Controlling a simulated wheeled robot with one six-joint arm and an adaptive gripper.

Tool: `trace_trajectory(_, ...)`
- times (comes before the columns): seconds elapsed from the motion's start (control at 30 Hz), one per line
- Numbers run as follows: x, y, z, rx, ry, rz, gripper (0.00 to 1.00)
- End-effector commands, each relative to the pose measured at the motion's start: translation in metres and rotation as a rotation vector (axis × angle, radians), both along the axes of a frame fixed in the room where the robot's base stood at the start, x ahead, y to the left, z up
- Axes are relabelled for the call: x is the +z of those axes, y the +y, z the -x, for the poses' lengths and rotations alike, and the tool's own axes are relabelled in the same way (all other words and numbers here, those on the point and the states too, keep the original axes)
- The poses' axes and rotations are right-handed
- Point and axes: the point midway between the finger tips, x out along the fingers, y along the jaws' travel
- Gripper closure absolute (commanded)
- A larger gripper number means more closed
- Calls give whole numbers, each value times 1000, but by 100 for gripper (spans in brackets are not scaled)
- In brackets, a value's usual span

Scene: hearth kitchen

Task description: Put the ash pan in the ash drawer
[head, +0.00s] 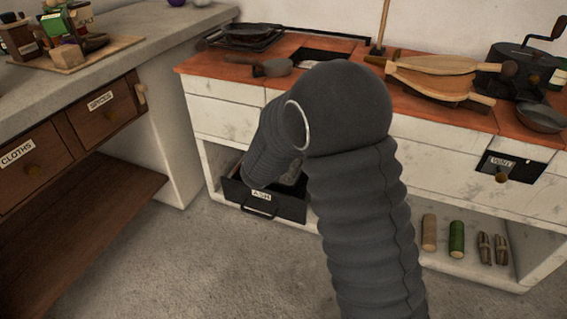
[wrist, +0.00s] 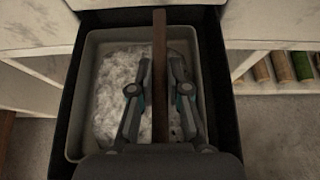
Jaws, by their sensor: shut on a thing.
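The ash drawer (head: 285,208), black with an ASH label and a bar handle, is pulled open low in the white hearth unit. In the wrist view the drawer's dark side (wrist: 213,85) frames the ash pan (wrist: 83,100), a grey-rimmed tray holding pale ash. The pan lies within the drawer's outline; whether it touches the drawer floor or hangs slightly above cannot be told. My gripper (wrist: 160,80) is shut on the pan's brown bar handle (wrist: 160,35), above the ash. In the head view my arm hides the gripper and most of the pan.
A counter with wooden drawers (head: 100,108) stands at left. Bellows (head: 435,78) and pans lie on the red top. The grey floor (head: 215,270) in front is clear.

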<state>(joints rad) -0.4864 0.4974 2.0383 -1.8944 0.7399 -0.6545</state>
Motion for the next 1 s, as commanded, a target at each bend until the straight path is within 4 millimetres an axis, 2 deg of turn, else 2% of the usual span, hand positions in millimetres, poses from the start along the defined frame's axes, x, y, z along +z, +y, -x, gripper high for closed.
trace_trajectory(0.17, -10, -4, -1, -6, -1, 0, 100)
trace_trajectory(0.4, -41, 0, 0, 0, -1, 0, 100)
trace_trajectory(0.83, -44, 1, 0, 3, -2, -1, 100)
trace_trajectory(0.87, -44, 1, 0, 2, -1, -1, 79)
trace_trajectory(0.9, -43, 1, 0, 2, -1, -1, 69)
trace_trajectory(0.93, -43, 1, 0, 2, -1, -1, 62)
trace_trajectory(1.0, -43, 1, 0, 3, -1, -1, 59)
